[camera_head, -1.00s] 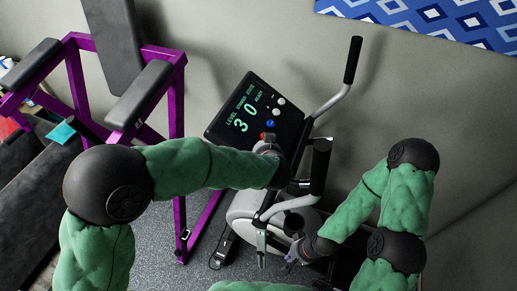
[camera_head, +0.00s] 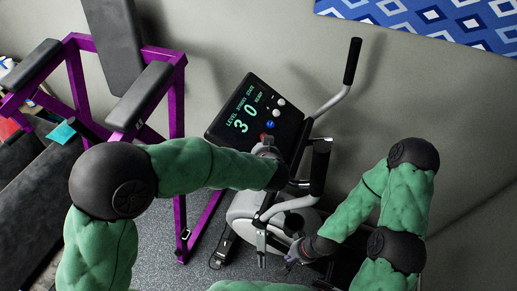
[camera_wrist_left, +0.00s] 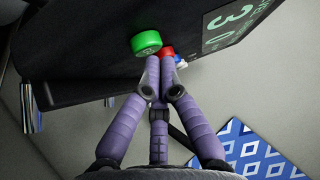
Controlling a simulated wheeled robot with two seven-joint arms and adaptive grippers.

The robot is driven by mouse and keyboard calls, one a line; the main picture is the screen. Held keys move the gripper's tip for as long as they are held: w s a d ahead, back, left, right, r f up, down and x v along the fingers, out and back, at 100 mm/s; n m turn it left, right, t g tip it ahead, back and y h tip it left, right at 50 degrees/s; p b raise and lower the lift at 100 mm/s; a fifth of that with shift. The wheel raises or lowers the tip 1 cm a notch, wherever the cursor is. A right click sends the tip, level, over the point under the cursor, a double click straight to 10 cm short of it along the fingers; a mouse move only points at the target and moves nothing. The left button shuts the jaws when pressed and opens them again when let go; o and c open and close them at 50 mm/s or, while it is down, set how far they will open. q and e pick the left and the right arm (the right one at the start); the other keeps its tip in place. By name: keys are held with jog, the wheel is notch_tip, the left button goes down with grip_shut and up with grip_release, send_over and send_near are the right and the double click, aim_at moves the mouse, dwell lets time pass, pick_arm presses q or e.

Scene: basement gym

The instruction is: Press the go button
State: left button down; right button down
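The go button is most likely the green round button (camera_wrist_left: 146,42) on the dark console (camera_head: 240,130); no label on it is readable, and in the head view it is hidden by my left gripper (camera_head: 267,142). In the left wrist view, the purple fingers of my left gripper (camera_wrist_left: 160,66) are drawn together with nothing between them. Their tips are just below the green button and close to a red button (camera_wrist_left: 167,50); contact cannot be told. My right gripper (camera_head: 292,256) is low beside the machine, small and partly hidden, so its opening is unclear.
The console screen (camera_head: 243,117) shows 3 and 0. A blue button (camera_head: 270,124) and white buttons (camera_head: 279,101) are on the console. A handlebar (camera_head: 352,62) rises at its right. A purple-framed bench (camera_head: 176,105) stands at the left.

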pick_arm(q)
jog(key=shift+a+f, duration=0.25)
jog(key=shift+f, duration=0.15)
dwell(1.0)
jog(key=shift+s+d+r+p, duration=0.1)
jog(key=shift+d+r+p, duration=0.55)
jog(key=shift+p, duration=0.65)
jog(key=shift+a+r, duration=0.1)
jog(key=shift+a, duration=0.1)
jog(key=r+p, duration=0.1)
jog(key=d+r+p, duration=0.1)
jog(key=p, duration=0.1)
jog(key=shift+s+d+r, duration=0.1)
jog(key=shift+s+r, duration=0.1)
jog(key=shift+s+d+r, duration=0.2)
jog(key=shift+d+r, duration=0.5)
jog(key=shift+r, duration=0.2)
